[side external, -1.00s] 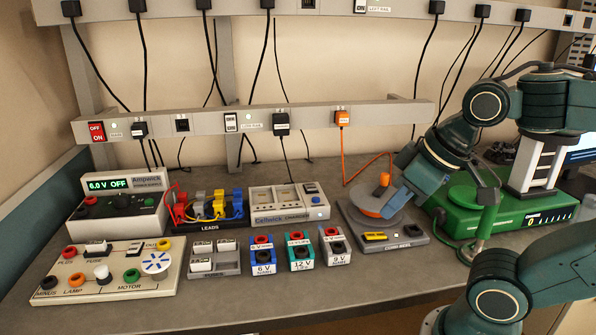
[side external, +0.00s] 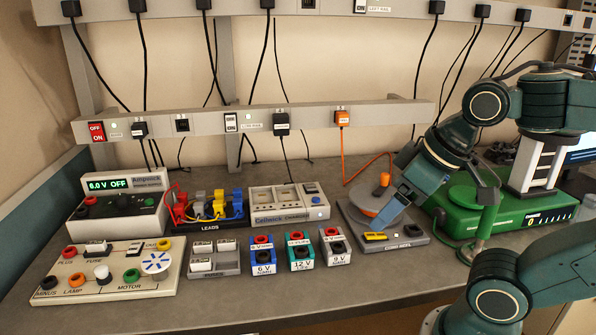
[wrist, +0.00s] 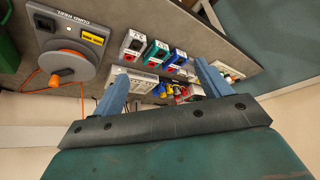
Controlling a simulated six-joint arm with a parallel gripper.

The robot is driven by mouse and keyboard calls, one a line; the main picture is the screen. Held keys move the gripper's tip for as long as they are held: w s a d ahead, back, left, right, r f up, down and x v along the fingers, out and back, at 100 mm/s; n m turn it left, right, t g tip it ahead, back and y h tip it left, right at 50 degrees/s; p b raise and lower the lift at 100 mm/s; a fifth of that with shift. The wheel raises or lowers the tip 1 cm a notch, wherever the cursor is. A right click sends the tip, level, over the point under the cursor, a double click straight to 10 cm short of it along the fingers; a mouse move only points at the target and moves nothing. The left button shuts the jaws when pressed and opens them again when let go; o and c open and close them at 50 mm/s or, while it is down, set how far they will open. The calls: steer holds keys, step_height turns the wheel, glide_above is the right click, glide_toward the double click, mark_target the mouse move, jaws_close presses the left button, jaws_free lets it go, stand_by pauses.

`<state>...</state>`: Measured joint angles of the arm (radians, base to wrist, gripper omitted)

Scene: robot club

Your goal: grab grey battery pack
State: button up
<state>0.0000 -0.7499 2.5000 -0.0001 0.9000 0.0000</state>
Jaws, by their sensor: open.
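The grey battery pack (side external: 336,247), labelled 9 V with a red and a black terminal on top, stands upright on the bench at the right end of a row of three packs. In the wrist view the grey pack (wrist: 133,45) is at the left end of that row. My gripper (side external: 389,215) is in front of the cord reel, to the right of the grey pack and apart from it. In the wrist view my gripper's blue fingers (wrist: 162,72) are spread wide with nothing between them in their grasp.
A teal 12 V pack (side external: 299,252) and a blue 6 V pack (side external: 263,257) stand left of the grey one. The cord reel (side external: 410,240) is close on its right. A charger (side external: 290,216) stands behind. Bare bench lies in front.

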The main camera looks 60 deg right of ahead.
steer(key=w+d+f+m+g, duration=0.2)
steer(key=w+d+m, duration=0.2)
steer(key=w, duration=0.3)
steer(key=w+d+f+m+g, duration=0.2)
steer(key=w+d+m, duration=0.3)
steer(key=w, duration=0.3)
steer(key=shift+w+d+f+g, duration=0.15)
steer(key=shift+d+f+g, duration=0.2)
steer(key=shift+g, duration=0.45)
glide_above(334, 238)
steer(key=shift+f, duration=4.25)
steer(key=shift+f, duration=2.6)
